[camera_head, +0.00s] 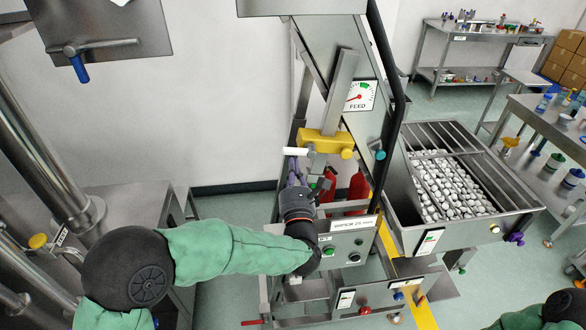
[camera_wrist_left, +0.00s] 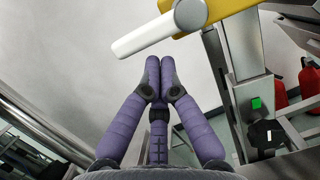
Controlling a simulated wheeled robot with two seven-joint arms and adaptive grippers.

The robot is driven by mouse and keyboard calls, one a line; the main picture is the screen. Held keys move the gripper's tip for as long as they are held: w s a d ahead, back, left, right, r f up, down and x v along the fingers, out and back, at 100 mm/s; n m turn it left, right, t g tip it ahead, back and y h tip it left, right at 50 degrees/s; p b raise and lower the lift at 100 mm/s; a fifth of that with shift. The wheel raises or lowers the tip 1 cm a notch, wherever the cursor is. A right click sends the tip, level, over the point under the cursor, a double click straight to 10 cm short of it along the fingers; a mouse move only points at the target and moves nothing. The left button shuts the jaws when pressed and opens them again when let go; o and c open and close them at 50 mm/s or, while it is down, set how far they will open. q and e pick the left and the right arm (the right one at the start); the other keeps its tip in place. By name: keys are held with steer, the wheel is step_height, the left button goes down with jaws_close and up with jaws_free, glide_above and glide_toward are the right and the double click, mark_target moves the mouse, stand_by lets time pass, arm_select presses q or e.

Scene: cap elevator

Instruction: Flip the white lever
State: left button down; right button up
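The white lever (camera_head: 296,151) sticks out to the left from a yellow block (camera_head: 325,141) on the machine's sloping column. In the left wrist view the white lever (camera_wrist_left: 142,36) points left and slightly down from its round grey pivot. My left gripper (camera_head: 293,166) is just below the lever. In the left wrist view its purple fingers (camera_wrist_left: 160,68) have their tips together with nothing between them, and the lever lies past the tips. I cannot tell whether they touch it. My right gripper is out of view; only a bit of my right arm shows at the bottom right.
A control box (camera_head: 348,245) with buttons is below my gripper. A hopper (camera_head: 475,130) of white caps stands to the right. Red cylinders (camera_head: 358,190) stand behind the column. Left of the lever is open space before the wall.

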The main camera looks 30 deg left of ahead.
arm_select(q)
steer(key=shift+s+a+r+m+h+b, duration=0.1)
steer(key=shift+r+m+h+b, duration=0.1)
steer(key=shift+m+b, duration=0.35)
steer(key=shift+a+r+m+h+b, duration=0.1)
steer(key=shift+r+m+h+b, duration=0.1)
steer(key=shift+m, duration=0.55)
